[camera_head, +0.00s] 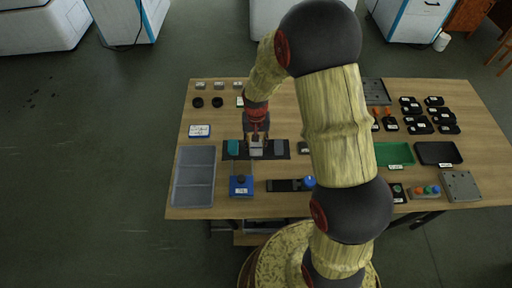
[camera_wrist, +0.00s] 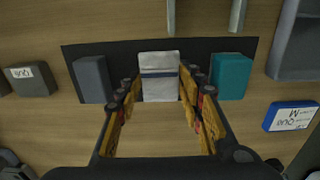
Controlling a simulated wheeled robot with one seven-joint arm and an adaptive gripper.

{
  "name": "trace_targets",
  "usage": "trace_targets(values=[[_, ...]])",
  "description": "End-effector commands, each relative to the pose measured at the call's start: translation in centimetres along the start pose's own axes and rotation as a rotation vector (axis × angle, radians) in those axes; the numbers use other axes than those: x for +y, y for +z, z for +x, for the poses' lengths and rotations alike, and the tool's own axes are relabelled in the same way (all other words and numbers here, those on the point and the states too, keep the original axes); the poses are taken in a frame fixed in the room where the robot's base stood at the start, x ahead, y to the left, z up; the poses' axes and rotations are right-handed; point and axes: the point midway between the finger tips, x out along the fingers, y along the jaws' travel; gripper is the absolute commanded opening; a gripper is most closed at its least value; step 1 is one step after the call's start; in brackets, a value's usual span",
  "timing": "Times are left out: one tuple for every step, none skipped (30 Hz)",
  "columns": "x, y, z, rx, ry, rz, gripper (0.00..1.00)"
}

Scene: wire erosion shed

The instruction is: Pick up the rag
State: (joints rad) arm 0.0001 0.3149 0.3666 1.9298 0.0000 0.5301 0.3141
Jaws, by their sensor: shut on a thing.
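The rag (camera_wrist: 158,62) looks like a pale folded block with a dark blue stripe. It sits in the middle of a dark mat (camera_wrist: 126,58), between a grey block and a teal block. My gripper (camera_wrist: 161,82) has a finger at each side of the rag and is shut on it. In the head view my gripper (camera_head: 257,137) points down over the mat (camera_head: 228,155), and the rag (camera_head: 256,151) shows pale below it. I cannot tell whether the rag touches the mat or is just above it.
The teal block (camera_wrist: 232,76) and the grey block (camera_wrist: 92,79) stand close on either side. A grey divided tray (camera_head: 194,202) lies at the table's left, with a blue box (camera_head: 241,187) in front of the mat. A green tray (camera_head: 394,154) and several black parts fill the right side.

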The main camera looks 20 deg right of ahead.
Motion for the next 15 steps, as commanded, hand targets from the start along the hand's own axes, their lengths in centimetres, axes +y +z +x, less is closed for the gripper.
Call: trace_targets(values=[[0.0, 0.01, 0.01, 0.0, 0.0, 0.0, 0.24], [0.0, 0.01, 0.01, 0.0, 0.0, 0.0, 0.22], [0.0, 0.01, 0.01, 0.0, 0.0, 0.0, 0.2], [0.0, 0.01, 0.01, 0.0, 0.0, 0.0, 0.18], [0.01, 0.01, 0.02, 0.0, 0.0, 0.0, 0.17], [0.01, 0.01, 0.01, 0.0, 0.0, 0.0, 0.16], [0.01, 0.01, 0.01, 0.0, 0.0, 0.0, 0.16], [0.01, 0.01, 0.01, 0.0, 0.0, 0.0, 0.16], [0.01, 0.01, 0.01, 0.0, 0.0, 0.0, 0.16], [0.01, 0.01, 0.01, 0.0, 0.0, 0.0, 0.16], [0.01, 0.01, 0.01, 0.0, 0.0, 0.0, 0.16], [0.01, 0.01, -0.02, 0.0, 0.0, 0.0, 0.16], [0.01, 0.01, -0.07, 0.0, 0.0, 0.0, 0.16], [0.0, 0.0, -0.16, 0.0, 0.0, 0.0, 0.16], [0.0, 0.0, -0.32, 0.0, 0.0, 0.0, 0.16]])
